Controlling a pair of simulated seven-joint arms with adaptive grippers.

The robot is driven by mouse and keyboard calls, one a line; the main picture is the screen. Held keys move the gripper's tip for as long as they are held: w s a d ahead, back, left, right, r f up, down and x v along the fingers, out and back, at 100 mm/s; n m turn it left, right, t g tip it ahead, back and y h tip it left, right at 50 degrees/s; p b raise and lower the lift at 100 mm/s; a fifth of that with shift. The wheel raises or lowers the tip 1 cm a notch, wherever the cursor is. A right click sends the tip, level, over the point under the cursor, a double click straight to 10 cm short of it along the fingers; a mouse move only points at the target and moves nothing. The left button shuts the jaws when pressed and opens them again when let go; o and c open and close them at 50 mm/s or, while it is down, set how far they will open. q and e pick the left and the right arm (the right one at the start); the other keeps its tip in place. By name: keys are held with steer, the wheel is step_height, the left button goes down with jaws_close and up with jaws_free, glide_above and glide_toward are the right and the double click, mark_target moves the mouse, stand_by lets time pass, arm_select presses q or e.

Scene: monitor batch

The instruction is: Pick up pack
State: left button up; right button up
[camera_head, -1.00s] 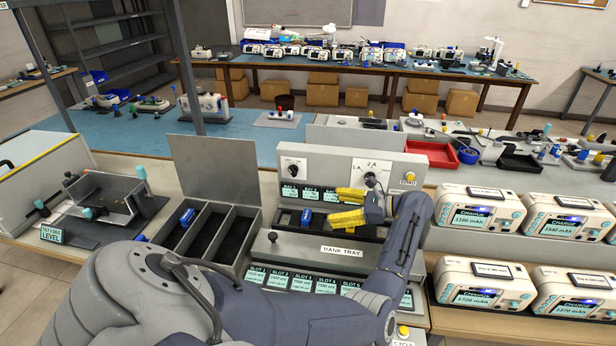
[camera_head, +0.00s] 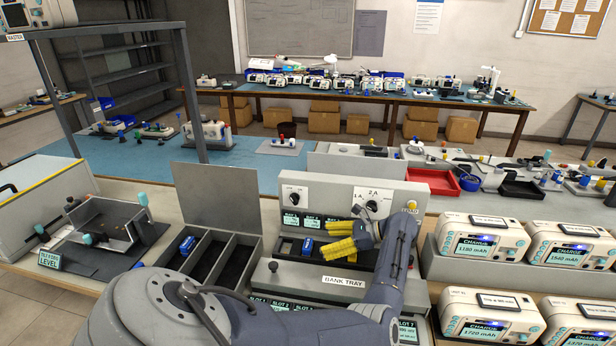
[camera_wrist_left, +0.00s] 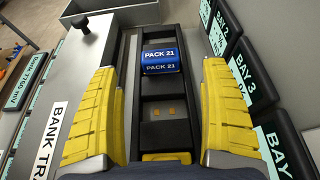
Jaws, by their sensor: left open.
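A blue pack (camera_head: 307,246) labelled PACK 21 lies in the dark slot row of the bank tray (camera_head: 290,268). It also shows in the left wrist view (camera_wrist_left: 161,60), near the far end of the row. My left gripper (camera_head: 327,240) has ridged yellow fingers and is just right of the pack in the head view. In the left wrist view the gripper (camera_wrist_left: 158,75) is open over the row, its fingers on either side and the pack ahead between the tips. I see no contact. A second blue pack (camera_head: 187,245) sits in a divided bin at left. My right gripper is out of view.
The bay panel (camera_head: 330,205) with dials and displays stands behind the row. A knob (camera_head: 272,267) rises from the tray's left front. The divided bin (camera_head: 215,262) is at left, and several charger units (camera_head: 485,244) stand at right. A red tray (camera_head: 432,181) lies behind.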

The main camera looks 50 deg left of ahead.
mark_target(309, 244)
arm_select(q)
steer(key=shift+x, duration=3)
steer(key=shift+r, duration=0.15)
steer(key=c, duration=1.4)
steer(key=shift+o, duration=0.2)
